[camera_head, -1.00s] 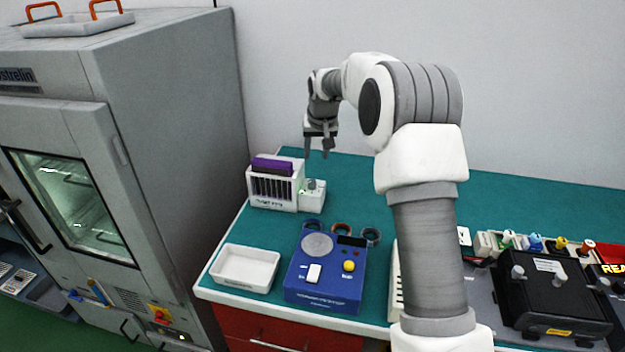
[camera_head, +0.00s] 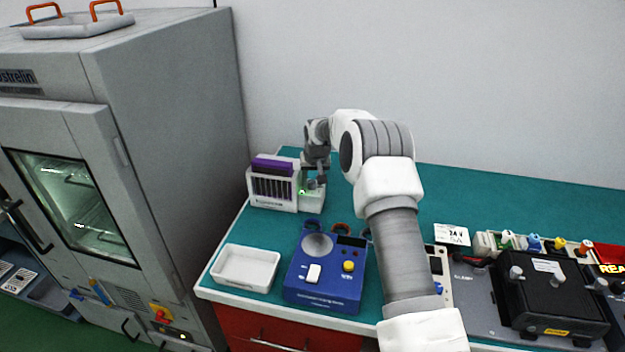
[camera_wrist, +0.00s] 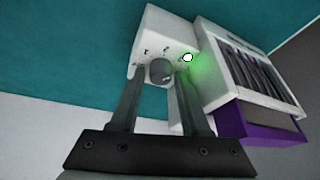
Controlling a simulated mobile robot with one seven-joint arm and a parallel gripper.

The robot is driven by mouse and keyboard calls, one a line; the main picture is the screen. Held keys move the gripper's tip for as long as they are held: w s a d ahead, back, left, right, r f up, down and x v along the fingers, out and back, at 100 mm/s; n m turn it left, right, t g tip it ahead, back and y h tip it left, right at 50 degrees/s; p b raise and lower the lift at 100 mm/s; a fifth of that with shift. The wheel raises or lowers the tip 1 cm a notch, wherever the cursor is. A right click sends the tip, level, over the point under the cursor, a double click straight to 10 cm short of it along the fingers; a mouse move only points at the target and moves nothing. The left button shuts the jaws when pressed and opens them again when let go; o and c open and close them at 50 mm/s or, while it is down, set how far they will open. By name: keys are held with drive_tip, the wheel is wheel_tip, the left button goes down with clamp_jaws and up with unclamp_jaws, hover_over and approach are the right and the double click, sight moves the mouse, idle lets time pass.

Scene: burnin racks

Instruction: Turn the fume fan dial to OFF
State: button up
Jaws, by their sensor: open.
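The fume fan is a white box (camera_head: 262,202) with dark vertical slots and a purple top, at the back left of the bench. Its small control block (camera_head: 311,200) joins its right side and carries a grey round dial (camera_wrist: 160,70) and a lit green lamp (camera_wrist: 187,58). My gripper (camera_head: 316,184) is low over this block. In the wrist view my gripper (camera_wrist: 155,78) is open, with one finger on each side of the dial. I cannot tell whether the fingers touch it. The marks around the dial are too small to read.
A blue device (camera_head: 325,275) with a white switch and yellow knob stands in front of the fan, beside a white tray (camera_head: 245,268). A black box (camera_head: 552,300) with knobs is at the right. A tall grey oven (camera_head: 170,110) stands left. The back middle of the bench is clear.

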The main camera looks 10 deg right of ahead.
clamp_jaws()
drive_tip(key=shift+n, duration=0.3)
drive_tip(key=n+y, duration=0.1)
drive_tip(key=n, duration=0.1)
drive_tip(key=n+y+b, duration=0.1)
drive_tip(key=n, duration=0.2)
drive_tip(key=shift+w+d+g, duration=0.1)
drive_tip(key=shift+d+g, duration=0.05)
drive_tip(key=shift+g, duration=0.25)
drive_tip(key=n+y, duration=0.1)
drive_tip(key=n, duration=0.2)
drive_tip(key=shift+g, duration=0.3)
drive_tip(key=shift+n+g+y+p, duration=0.4)
drive_tip(key=shift+n+p, duration=0.3)
drive_tip(key=shift+n, duration=0.7)
drive_tip(key=shift+n+g, duration=0.3)
drive_tip(key=shift+n, duration=0.3)
